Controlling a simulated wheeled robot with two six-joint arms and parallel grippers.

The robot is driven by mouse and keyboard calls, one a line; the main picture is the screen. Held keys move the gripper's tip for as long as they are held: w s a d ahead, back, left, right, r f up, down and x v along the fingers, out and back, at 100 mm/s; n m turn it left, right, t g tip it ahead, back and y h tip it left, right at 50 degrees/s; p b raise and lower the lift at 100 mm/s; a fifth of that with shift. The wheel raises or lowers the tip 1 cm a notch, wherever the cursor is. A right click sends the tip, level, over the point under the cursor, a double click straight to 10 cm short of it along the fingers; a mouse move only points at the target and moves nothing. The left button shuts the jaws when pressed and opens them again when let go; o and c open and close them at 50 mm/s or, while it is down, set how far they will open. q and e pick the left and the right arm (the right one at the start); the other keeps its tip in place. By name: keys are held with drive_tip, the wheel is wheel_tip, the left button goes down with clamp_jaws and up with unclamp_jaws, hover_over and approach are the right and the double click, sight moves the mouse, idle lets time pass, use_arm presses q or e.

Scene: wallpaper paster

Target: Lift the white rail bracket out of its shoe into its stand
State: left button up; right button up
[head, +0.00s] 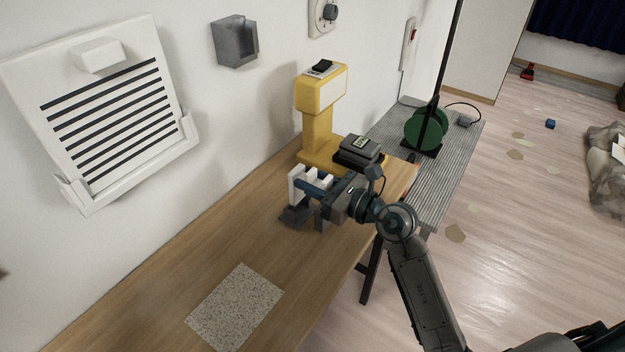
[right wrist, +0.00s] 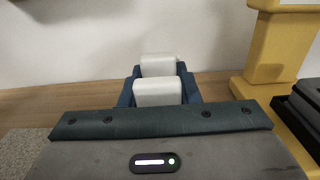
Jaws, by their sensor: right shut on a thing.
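The white rail bracket (head: 293,187) is above the wooden table, near the yellow device. My right gripper (head: 309,186) is shut on it; in the right wrist view the dark blue fingers (right wrist: 159,88) sit on both sides of its white blocks (right wrist: 158,93). A dark grey block (head: 293,216), perhaps the shoe, is on the table just below the bracket; I cannot tell whether the two touch. A grey open-topped holder (head: 236,42) is fixed on the wall; I cannot tell whether it is the stand. My left gripper is not in view.
A yellow device (head: 318,130) with a dark grey unit (head: 358,150) stands right behind my gripper. A speckled sheet (head: 235,308) lies on the wooden table (head: 160,305). A white slatted panel (head: 105,110) hangs on the wall. The table's middle left is clear.

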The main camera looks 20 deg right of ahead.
idle(0.4)
drive_tip(key=shift+f+b, duration=1.35)
drive_tip(key=shift+f, duration=0.65)
drive_tip(key=o, duration=1.1)
drive_tip(key=b+v, duration=0.1)
drive_tip(key=v, duration=0.8)
drive_tip(key=shift+s+d, duration=0.15)
drive_tip(key=shift+d, duration=0.05)
drive_tip(key=shift+s+d, duration=0.35)
drive_tip(key=shift+s, duration=0.2)
